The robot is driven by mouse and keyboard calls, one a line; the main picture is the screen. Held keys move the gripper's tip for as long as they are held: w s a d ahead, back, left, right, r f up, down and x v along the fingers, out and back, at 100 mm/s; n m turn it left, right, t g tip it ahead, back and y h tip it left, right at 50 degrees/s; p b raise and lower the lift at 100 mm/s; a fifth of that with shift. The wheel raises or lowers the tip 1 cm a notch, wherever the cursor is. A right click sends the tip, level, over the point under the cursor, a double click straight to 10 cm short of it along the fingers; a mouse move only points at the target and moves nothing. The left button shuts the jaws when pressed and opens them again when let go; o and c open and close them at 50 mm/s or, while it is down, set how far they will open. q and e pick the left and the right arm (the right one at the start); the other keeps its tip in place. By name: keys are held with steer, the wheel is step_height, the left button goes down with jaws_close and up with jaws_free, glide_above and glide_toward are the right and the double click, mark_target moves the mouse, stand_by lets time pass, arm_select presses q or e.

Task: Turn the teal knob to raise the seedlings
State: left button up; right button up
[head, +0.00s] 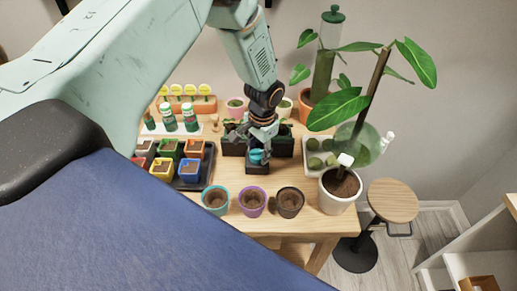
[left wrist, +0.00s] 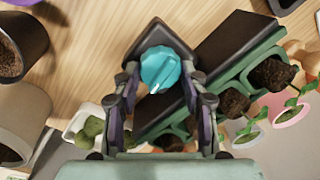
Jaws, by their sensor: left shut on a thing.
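The teal knob (head: 257,157) sits on a small dark base at the front of a dark planter-like unit (head: 233,147) on the wooden table. In the left wrist view, the knob (left wrist: 160,66) is round and ridged, with a white mark near its lower edge. My left gripper (head: 261,147) reaches down from above, its fingers on either side of the knob, shut on it. In the left wrist view, dark soil plugs (left wrist: 272,73) sit in a green holder (left wrist: 215,100) beside the knob. The gripper hides part of the unit in the head view. My right gripper is not in view.
Turquoise (head: 215,199), purple (head: 252,201) and brown (head: 289,202) pots stand along the front table edge. A tray of coloured pots (head: 189,169) is to the left. A white potted plant (head: 340,190) and a tray of green round things (head: 317,158) are to the right.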

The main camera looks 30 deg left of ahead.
arm_select(q)
steer(key=shift+m, duration=0.3)
steer(key=o, duration=0.9)
steer(key=shift+c, duration=0.2)
